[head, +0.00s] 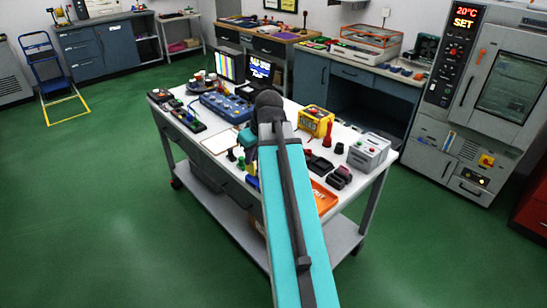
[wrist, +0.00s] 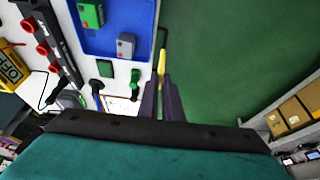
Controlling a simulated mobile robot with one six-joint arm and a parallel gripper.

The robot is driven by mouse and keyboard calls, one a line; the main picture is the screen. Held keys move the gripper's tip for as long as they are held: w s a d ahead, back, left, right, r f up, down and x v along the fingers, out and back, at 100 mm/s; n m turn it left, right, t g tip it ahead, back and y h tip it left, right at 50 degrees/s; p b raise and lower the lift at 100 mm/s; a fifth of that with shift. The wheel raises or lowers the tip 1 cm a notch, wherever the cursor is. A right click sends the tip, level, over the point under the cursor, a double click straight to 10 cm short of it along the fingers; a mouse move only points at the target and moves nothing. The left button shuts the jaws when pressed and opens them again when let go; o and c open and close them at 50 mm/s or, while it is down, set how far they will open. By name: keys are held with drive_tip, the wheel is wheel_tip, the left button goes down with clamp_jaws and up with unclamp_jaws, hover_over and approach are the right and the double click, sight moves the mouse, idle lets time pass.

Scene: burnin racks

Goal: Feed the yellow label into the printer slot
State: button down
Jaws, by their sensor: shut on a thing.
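A narrow yellow piece, which looks like the yellow label (wrist: 161,64), stands between the tips of my gripper (wrist: 161,80) in the wrist view. The two dark fingers are close together on it. It is over the edge of the white bench top, with green floor to its right. I cannot make out a printer slot for certain; a light grey box with coloured buttons (head: 370,152) stands at the right end of the bench in the head view.
The white bench (head: 222,143) is crowded. It carries a yellow box (head: 315,122), a blue unit (head: 227,107), screens (head: 260,72) and an orange tray (head: 322,197). In the wrist view, a blue tray (wrist: 88,40) holds green and grey blocks. Green floor around the bench is clear.

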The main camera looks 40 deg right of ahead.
drive_tip(key=w+a+r, duration=0.1)
drive_tip(key=w+a, duration=0.1)
drive_tip(key=a, duration=0.8)
drive_tip(key=w+a+r, duration=0.2)
drive_tip(key=w+a, duration=0.1)
drive_tip(key=a, duration=0.7)
drive_tip(key=w+a+r, duration=0.1)
drive_tip(key=w+a, duration=0.2)
drive_tip(key=a, duration=0.8)
drive_tip(key=shift+r, duration=0.35)
